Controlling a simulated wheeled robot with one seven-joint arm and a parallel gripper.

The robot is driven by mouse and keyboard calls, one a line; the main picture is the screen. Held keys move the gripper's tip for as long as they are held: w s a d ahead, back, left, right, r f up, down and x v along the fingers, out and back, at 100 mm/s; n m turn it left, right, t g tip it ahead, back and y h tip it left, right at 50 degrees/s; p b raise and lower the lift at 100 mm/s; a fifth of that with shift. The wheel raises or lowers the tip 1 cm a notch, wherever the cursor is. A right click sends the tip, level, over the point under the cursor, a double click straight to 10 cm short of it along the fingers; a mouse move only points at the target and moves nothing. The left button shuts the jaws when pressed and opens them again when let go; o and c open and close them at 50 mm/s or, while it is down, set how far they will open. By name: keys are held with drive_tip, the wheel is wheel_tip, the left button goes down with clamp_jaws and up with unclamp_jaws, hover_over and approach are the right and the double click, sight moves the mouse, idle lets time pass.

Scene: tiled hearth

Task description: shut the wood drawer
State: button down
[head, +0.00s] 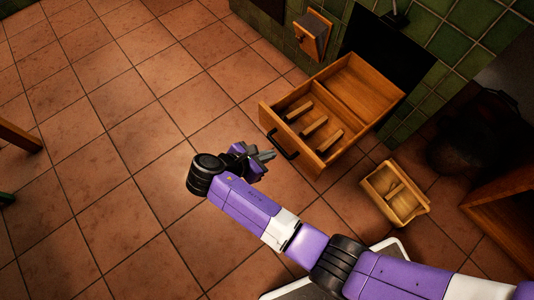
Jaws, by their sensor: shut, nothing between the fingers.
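The wood drawer (360,88) stands pulled out from the green-tiled hearth in the head view. It has a black bar handle (281,146) on its front. Several pieces of split wood (315,127) lie in its front part, and the rear part looks empty. My gripper (268,156) is shut and empty, just left of the handle in the picture. From this angle I cannot tell whether the fingertips touch the handle.
A small wooden box (417,209) with sticks stands on the tiled floor right of the drawer. A dark rounded object (470,140) and a wooden piece of furniture (500,205) are at the right. A small wooden hatch (314,36) sticks out left of the drawer. The floor at left is mostly clear.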

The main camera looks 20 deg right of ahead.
sight(295, 143)
drive_tip(key=b+x, duration=0.1)
drive_tip(key=x, duration=0.2)
drive_tip(key=b+x, duration=0.1)
drive_tip(key=x, duration=0.1)
drive_tip(key=d+r+b+x, duration=0.1)
drive_tip(key=b+x, duration=0.1)
drive_tip(key=x, duration=0.1)
drive_tip(key=shift+w+d+f, duration=0.2)
drive_tip(key=shift+d, duration=0.05)
drive_tip(key=shift+w+d+r, duration=0.15)
drive_tip(key=shift+w+d, duration=0.05)
drive_tip(key=shift+d, duration=0.4)
drive_tip(key=shift+d, duration=0.15)
